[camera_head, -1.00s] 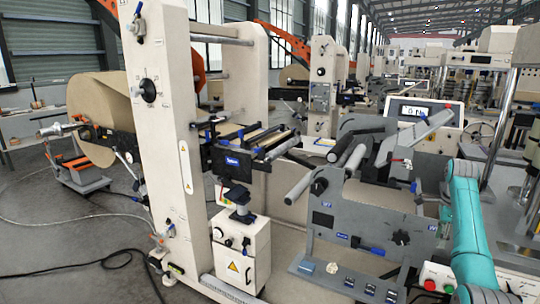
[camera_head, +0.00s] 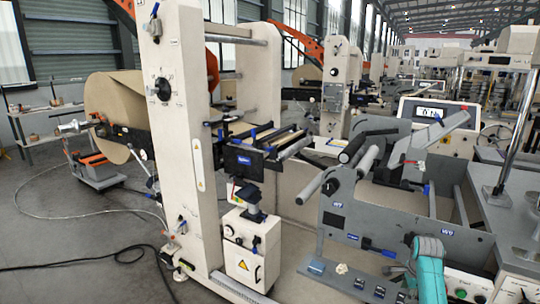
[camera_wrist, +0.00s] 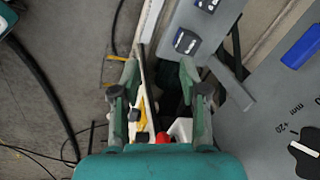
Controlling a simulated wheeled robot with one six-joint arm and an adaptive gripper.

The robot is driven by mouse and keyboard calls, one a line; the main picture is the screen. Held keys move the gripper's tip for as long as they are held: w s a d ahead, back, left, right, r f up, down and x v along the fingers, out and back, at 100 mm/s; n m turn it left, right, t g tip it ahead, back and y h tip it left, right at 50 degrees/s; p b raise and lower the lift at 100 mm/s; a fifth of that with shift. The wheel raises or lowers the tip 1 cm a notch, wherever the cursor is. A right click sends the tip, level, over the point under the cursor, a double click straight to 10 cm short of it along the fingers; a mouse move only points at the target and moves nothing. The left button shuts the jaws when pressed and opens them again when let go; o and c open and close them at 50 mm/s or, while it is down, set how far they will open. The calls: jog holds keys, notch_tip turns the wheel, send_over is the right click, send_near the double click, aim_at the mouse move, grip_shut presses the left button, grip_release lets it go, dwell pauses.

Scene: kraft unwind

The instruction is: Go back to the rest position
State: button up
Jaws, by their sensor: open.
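My gripper (camera_wrist: 160,100) shows in the wrist view with its two green-grey fingers apart. Nothing is held between them. Beyond the fingers lie the floor, a pale machine edge and some small yellow and red parts, too blurred to name. In the head view my teal arm stands at the lower right, in front of the grey machine panel; my gripper is not visible there. The kraft roll (camera_head: 122,108) hangs at the left of the tall cream unwind frame (camera_head: 175,130).
The grey roller machine (camera_head: 365,215) stands at right, with a ledge of small blue-topped items (camera_head: 380,292). A control box with a display (camera_head: 438,115) is behind it. A cart (camera_head: 90,168) and a black cable (camera_head: 80,264) are on the floor at left. Open floor lies at left.

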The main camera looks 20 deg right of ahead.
jog(key=s+a+f+n+t+h, duration=0.15)
jog(key=s+a+f+n, duration=0.3)
jog(key=a+f, duration=0.55)
jog(key=s+a+f+n+t, duration=0.3)
jog(key=s+a+f, duration=0.2)
jog(key=a+f, duration=0.6)
jog(key=s+a+r+n+t, duration=0.15)
jog(key=s+a+n, duration=0.25)
jog(key=s+a, duration=0.55)
jog(key=s+a+r+n+t+y, duration=0.1)
jog(key=s+a+r+n+t, duration=0.15)
jog(key=s+a+r, duration=0.4)
jog(key=s+a+r+n+t, duration=0.1)
jog(key=s+a+r+n, duration=0.2)
jog(key=s, duration=0.6)
jog(key=s+a+r+n+t+y, duration=0.1)
jog(key=s+a+r+n, duration=0.1)
jog(key=s+r, duration=0.4)
jog(key=s+a+r+n+t+y, duration=0.1)
jog(key=s+r, duration=0.5)
jog(key=r, duration=0.7)
jog(key=a+n+t, duration=0.1)
jog(key=a+n, duration=0.1)
jog(key=n, duration=0.1)
jog(key=shift+a, duration=0.3)
jog(key=shift+r, duration=0.1)
jog(key=shift+c, duration=0.2)
